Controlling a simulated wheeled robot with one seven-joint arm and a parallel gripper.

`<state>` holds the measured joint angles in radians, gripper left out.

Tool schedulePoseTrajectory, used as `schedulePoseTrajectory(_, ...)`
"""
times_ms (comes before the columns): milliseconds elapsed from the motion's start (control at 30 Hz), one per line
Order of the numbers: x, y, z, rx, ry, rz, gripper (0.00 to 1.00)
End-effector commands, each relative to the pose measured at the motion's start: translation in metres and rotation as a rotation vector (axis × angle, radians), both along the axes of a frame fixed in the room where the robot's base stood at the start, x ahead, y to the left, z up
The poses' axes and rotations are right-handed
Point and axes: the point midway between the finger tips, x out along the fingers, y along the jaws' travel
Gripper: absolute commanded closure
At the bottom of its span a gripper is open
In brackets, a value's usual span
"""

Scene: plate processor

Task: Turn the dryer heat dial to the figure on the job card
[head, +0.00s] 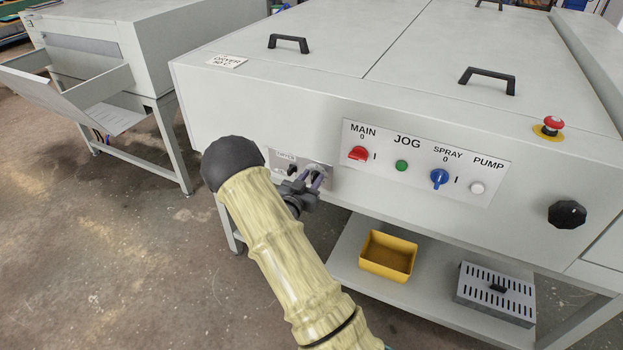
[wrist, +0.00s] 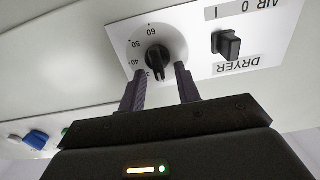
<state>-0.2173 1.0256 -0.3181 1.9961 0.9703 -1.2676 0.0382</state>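The black dryer heat dial (wrist: 157,60) sits on a white plate in the wrist view, with figures 40, 50 and 60 readable around it, upside down. A figure near 30 is partly covered by a finger. Its raised grip runs nearly up and down in that picture; I cannot tell which end points. My gripper (wrist: 160,84) is open, its two fingers at either side of the dial's lower part, apart from it. My gripper also shows at the dryer plate in the head view (head: 312,183). The job card (head: 227,61) lies on the machine top and appears to read DRYER 50 C.
A black dryer air switch (wrist: 226,44) is beside the dial. The panel (head: 425,163) to the right carries a red main switch (head: 358,154), green jog button (head: 401,166), blue spray switch (head: 439,177) and pump button (head: 477,187). A yellow bin (head: 387,255) is on the lower shelf.

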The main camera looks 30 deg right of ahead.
Motion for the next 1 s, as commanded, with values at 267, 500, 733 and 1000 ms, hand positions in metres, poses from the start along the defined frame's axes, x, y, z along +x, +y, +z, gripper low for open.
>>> schedulePoseTrajectory(267, 0.0018, -0.0023, 0.0000, 0.000, 0.000, 0.000, 0.67)
schedulePoseTrajectory(500, 0.0016, -0.0021, 0.0000, 0.000, 0.000, 0.000, 0.95)
schedulePoseTrajectory(733, 0.0012, -0.0021, -0.0008, 0.010, -0.013, -0.001, 0.95)
schedulePoseTrajectory(1000, 0.0000, -0.0031, -0.0030, 0.070, -0.089, -0.001, 0.95)
